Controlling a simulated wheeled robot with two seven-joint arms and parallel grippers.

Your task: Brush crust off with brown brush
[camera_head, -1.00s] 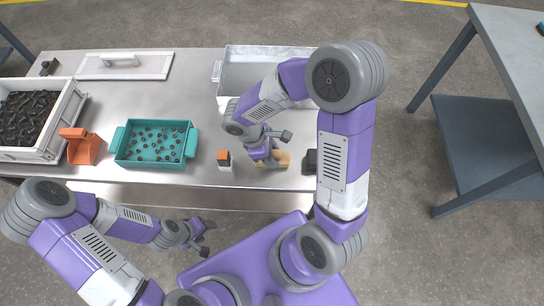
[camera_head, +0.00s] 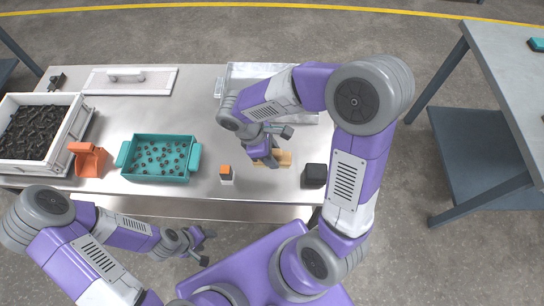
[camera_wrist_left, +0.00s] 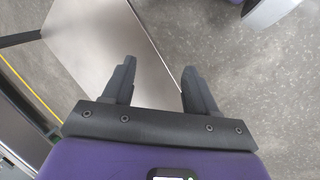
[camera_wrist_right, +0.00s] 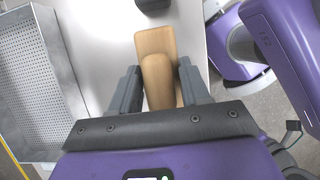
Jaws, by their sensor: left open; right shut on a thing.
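The brown wooden brush (camera_head: 286,158) is at the front right of the steel table. My right gripper (camera_head: 270,162) is over it from above and shut on it. In the right wrist view the brush (camera_wrist_right: 155,43) shows as a light-brown block with a raised rounded wooden part between the fingers (camera_wrist_right: 159,74). Its bristles are hidden. My left gripper (camera_head: 203,243) is open and empty in front of the table edge; the left wrist view shows nothing between its fingers (camera_wrist_left: 158,66). I cannot make out any crust.
A perforated metal tub (camera_head: 222,90) stands behind my right arm. A black block (camera_head: 314,176) and an orange-topped white block (camera_head: 227,175) flank the brush. Further left are a teal tray (camera_head: 156,176) of small pieces, an orange scoop (camera_head: 88,160), a white crate (camera_head: 74,135) and a flat lid (camera_head: 100,88).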

